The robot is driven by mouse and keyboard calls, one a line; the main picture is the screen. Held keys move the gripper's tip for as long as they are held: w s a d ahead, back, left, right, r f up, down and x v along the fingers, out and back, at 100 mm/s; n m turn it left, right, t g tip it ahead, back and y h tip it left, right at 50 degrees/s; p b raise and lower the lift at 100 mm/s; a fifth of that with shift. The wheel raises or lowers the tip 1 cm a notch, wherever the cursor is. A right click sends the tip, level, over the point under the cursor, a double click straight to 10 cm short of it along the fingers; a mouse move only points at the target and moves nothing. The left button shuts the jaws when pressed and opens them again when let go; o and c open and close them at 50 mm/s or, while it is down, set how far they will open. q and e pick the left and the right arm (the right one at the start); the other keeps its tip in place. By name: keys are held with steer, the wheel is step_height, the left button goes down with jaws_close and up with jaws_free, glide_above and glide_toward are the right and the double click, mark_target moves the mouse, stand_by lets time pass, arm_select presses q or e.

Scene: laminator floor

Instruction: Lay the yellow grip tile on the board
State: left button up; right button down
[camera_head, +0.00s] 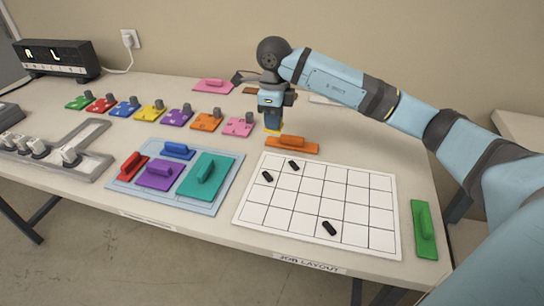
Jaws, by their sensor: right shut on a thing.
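My right gripper (273,120) comes in from the upper right and points down. It is shut on a small yellow piece, which looks like the yellow grip tile (273,128); the fingers hide most of it. It is just behind the orange grip tile (292,146), and I cannot tell the gap between them. The light-blue board (203,208) at the middle left bears red, blue, purple and teal grip tiles. The white gridded board (320,192) lies to its right with a few black pieces on it. My left gripper is not in view.
A row of coloured tiles with grey knobs (150,110) runs along the back left. A pink grip tile (213,86) lies behind, and a green one (425,230) at the right edge. A grey rack (85,150) and a display box (55,57) stand at the left.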

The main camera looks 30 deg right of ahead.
glide_above(273, 163)
step_height(273, 163, down, 7)
steer(key=shift+d+f+b, duration=0.1)
steer(key=shift+b, duration=0.25)
steer(key=shift+w+f+b, duration=0.1)
steer(key=shift+f+b, duration=0.2)
steer(key=shift+f, duration=2.05)
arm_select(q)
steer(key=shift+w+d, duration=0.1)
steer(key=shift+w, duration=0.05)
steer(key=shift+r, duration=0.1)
arm_select(e)
steer(key=c, duration=1.5)
jaws_free()
steer(key=shift+f, duration=0.15)
steer(key=o, duration=0.4)
steer(key=shift+o, duration=0.2)
